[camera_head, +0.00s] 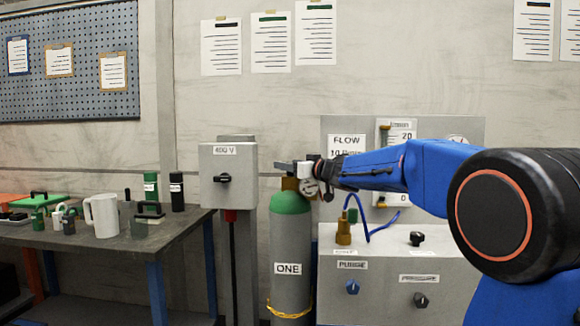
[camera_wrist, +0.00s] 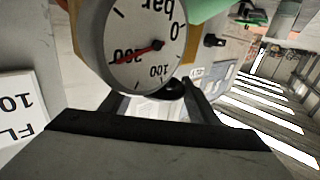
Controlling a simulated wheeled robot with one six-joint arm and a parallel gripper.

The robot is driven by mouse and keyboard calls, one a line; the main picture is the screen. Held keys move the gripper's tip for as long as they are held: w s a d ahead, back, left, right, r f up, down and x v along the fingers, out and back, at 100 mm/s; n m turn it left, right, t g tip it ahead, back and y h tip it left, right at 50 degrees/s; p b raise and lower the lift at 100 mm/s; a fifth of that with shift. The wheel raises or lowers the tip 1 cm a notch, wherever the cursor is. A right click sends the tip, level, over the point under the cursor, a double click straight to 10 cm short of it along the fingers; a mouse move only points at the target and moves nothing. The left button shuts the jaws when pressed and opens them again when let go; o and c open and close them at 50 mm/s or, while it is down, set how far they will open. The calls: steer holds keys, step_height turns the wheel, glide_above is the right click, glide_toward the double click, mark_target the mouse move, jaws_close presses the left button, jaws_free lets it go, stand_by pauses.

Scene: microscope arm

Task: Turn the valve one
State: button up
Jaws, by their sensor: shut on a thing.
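The grey gas cylinder marked ONE (camera_head: 290,245) stands upright with a green shoulder (camera_head: 290,203) and a brass valve body (camera_head: 290,184) on top. My gripper (camera_head: 297,166) reaches in from the right at the top of this valve and is shut on it. The gripper mostly hides the valve's handle. A round pressure gauge (camera_head: 311,187) sits beside the valve. In the wrist view the gauge (camera_wrist: 135,45) fills the upper middle, its red needle near 200. My fingers (camera_wrist: 152,98) show below it, and what lies between them is largely hidden.
A grey 400 V switch box (camera_head: 228,176) stands close left of the cylinder. A panel with PURGE and other knobs (camera_head: 380,280) and a FLOW board (camera_head: 346,141) are right of it. A workbench (camera_head: 150,240) with a white mug (camera_head: 102,215) is at the left.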

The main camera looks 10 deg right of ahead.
steer(key=shift+d+n+y, duration=0.1)
steer(key=shift+n+y, duration=0.2)
steer(key=shift+y, duration=0.2)
steer(key=shift+n+g+y, duration=0.9)
steer(key=shift+g+y, duration=0.1)
steer(key=shift+y, duration=0.1)
steer(key=shift+n+g+y, duration=1.6)
steer(key=shift+g+y, duration=0.2)
steer(key=shift+g, duration=0.3)
steer(key=o, duration=1.1)
steer(key=shift+s, duration=0.1)
steer(key=v, duration=1.7)
steer(key=shift+d+f, duration=0.1)
steer(key=shift+f, duration=0.15)
